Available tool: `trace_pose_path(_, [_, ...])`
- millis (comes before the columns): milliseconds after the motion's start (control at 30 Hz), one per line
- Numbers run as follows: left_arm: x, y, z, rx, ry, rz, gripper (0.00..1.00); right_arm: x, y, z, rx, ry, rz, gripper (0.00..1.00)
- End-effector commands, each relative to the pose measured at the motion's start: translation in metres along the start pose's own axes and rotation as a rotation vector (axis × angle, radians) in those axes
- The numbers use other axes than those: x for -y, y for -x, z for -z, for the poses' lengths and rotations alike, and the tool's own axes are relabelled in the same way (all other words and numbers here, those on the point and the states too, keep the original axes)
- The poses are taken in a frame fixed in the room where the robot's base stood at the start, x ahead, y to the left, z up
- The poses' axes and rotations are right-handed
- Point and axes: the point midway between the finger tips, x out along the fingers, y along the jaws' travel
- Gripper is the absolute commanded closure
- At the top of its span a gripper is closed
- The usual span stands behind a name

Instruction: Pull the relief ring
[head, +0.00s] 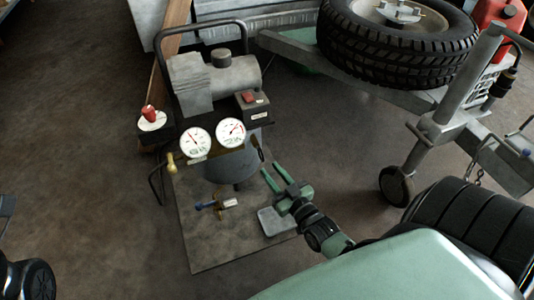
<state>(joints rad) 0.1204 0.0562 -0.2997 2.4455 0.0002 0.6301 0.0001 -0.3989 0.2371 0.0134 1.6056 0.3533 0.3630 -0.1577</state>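An air compressor (225,80) with two white gauges (213,135) stands on a flat brown mat. I cannot make out the relief ring for certain. A small dark fitting with a tan end (258,147) sticks out just right of the right gauge, and a brass fitting (171,163) sits left of the left gauge. My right gripper (273,172) has two green fingers, apart and empty, pointing up and left toward the compressor's right side, below the dark fitting. Only dark parts of my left arm show at the lower left edge; its gripper is out of view.
A blue-handled brass valve (217,206) sits below the tank. A shallow grey tray (272,222) lies beside my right gripper. A red-knobbed switch (150,117) stands left of the gauges. A trailer with a tyre (400,45) and jockey wheel (397,186) stands right. Floor at left is clear.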

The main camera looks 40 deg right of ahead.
Motion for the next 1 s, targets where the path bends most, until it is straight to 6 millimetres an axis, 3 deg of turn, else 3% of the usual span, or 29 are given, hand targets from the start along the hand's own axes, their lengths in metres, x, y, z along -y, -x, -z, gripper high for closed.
trace_pose_path(100, [0.002,0.001,-0.003,0.028,0.003,0.010,0.71,0.000,0.021,0.002,0.004,0.000,0.001,0.71])
trace_pose_path(300, [0.002,0.006,-0.004,0.046,0.006,0.018,0.71,0.000,0.039,0.001,0.001,0.000,0.000,0.71])
trace_pose_path(867, [0.002,0.007,-0.004,0.047,0.007,0.019,0.71,0.000,0.040,0.000,0.000,-0.001,0.000,0.71])
trace_pose_path(1000, [0.003,0.007,-0.005,0.054,0.007,0.023,0.71,0.011,0.034,0.023,-0.048,-0.009,0.014,0.71])
